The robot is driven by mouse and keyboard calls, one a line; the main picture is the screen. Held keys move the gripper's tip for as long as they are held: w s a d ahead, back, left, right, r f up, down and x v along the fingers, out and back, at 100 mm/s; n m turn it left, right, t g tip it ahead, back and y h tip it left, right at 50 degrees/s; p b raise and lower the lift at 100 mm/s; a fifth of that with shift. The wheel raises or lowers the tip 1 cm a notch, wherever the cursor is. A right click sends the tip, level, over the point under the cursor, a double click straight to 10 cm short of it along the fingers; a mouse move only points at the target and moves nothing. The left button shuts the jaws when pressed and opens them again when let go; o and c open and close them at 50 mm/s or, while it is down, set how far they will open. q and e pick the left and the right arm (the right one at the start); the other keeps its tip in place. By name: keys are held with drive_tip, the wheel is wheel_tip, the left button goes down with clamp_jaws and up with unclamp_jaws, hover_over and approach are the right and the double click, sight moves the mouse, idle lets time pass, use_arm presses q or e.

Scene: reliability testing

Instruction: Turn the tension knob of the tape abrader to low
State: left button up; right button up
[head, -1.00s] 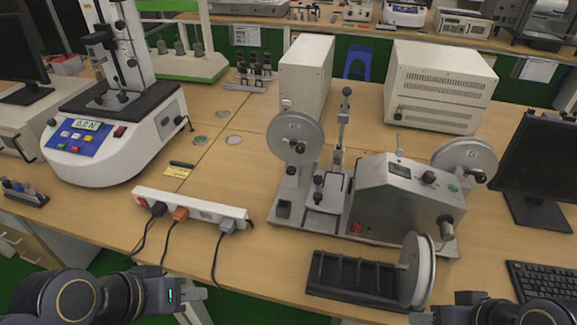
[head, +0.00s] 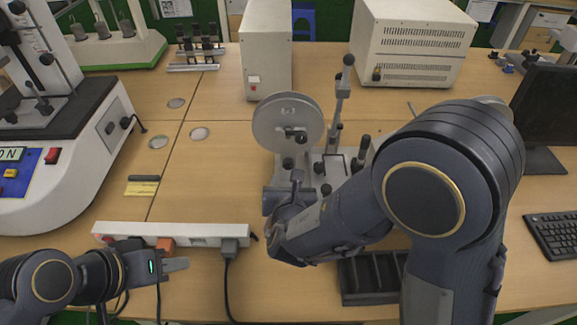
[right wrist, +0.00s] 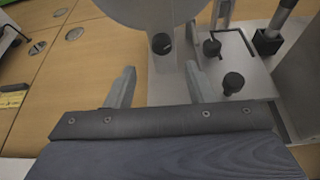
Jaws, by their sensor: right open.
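The tape abrader stands mid-table, with a grey reel disc (head: 287,122) at its left, a front reel post and several black knobs; my right arm hides most of its right part. My right gripper (head: 297,180) is open and empty in front of the reel post. In the right wrist view its fingers (right wrist: 160,70) point at a black knob (right wrist: 162,44) on the post below the disc, apart from it. Two more black knobs (right wrist: 233,82) sit to the right. I cannot tell which knob is the tension knob. My left gripper (head: 180,264) hovers at lower left, away from the abrader.
A white power strip (head: 170,234) with plugs lies left of my right gripper. A black slotted rack (head: 370,278) lies under my right arm. A white tester with a blue panel (head: 20,182) stands at far left. Bare table (head: 215,170) lies left of the abrader.

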sight(288, 167)
drive_tip(key=x, duration=0.6)
drive_tip(key=shift+w+d+f, duration=0.15)
drive_tip(key=shift+w+f, duration=0.05)
drive_tip(key=shift+w, duration=0.15)
drive_tip(key=c, duration=1)
